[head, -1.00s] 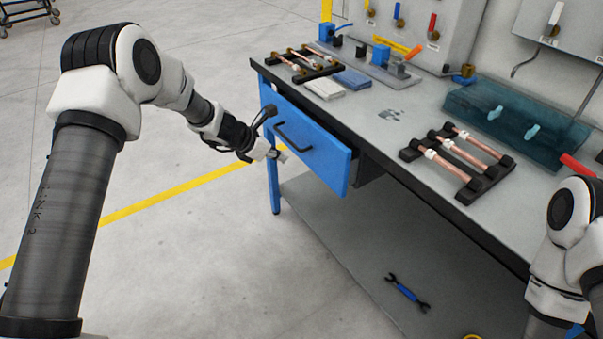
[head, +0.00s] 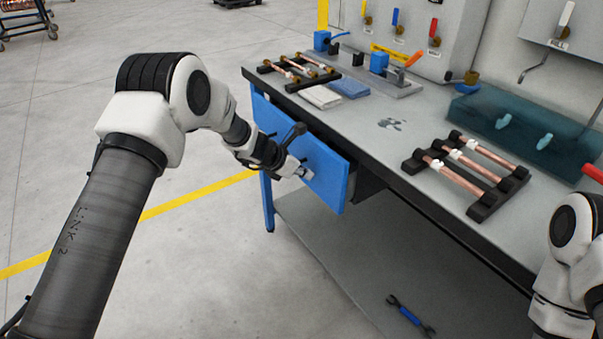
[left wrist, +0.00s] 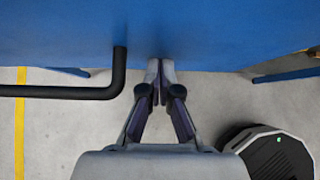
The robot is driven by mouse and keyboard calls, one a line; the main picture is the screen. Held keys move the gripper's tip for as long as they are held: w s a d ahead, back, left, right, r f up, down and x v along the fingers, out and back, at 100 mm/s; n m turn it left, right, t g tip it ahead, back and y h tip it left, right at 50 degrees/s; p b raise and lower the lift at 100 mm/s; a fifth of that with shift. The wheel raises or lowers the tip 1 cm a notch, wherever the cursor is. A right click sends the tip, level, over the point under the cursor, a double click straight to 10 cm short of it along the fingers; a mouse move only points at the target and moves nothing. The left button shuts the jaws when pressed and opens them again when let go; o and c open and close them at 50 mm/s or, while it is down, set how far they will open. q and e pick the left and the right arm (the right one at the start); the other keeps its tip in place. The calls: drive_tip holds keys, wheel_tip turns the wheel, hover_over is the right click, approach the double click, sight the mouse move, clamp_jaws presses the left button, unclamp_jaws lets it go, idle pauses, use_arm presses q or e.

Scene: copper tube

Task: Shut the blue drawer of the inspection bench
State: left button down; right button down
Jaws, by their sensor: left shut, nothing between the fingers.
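The blue drawer (head: 331,176) sticks out from under the top of the inspection bench (head: 380,133), its right end standing out from the frame. My left gripper (head: 307,174) is shut and empty at the drawer's front. In the left wrist view the gripper (left wrist: 160,66) has its fingertips together at the lower part of the blue front (left wrist: 220,30); I cannot tell whether they touch it. The black drawer handle (left wrist: 75,91) lies just left of the fingers and is not held. In the head view my arm mostly hides the handle. My right gripper is out of view.
Copper tubes on black racks (head: 466,172) lie on the bench top, beside a teal tray (head: 520,128). A blue wrench (head: 409,316) lies on the lower shelf (head: 345,260). The floor left of the bench is clear.

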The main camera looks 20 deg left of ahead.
sight(313, 163)
use_arm(q)
drive_tip(key=w+p, duration=0.1)
drive_tip(key=w+d+p, duration=0.2)
drive_tip(key=shift+w+d+r, duration=0.15)
drive_tip(key=shift+d+r, duration=0.05)
drive_tip(key=shift+r, duration=0.1)
drive_tip(key=shift+w+d+f, duration=0.1)
drive_tip(key=shift+w+d, duration=0.1)
drive_tip(key=shift+a, duration=0.1)
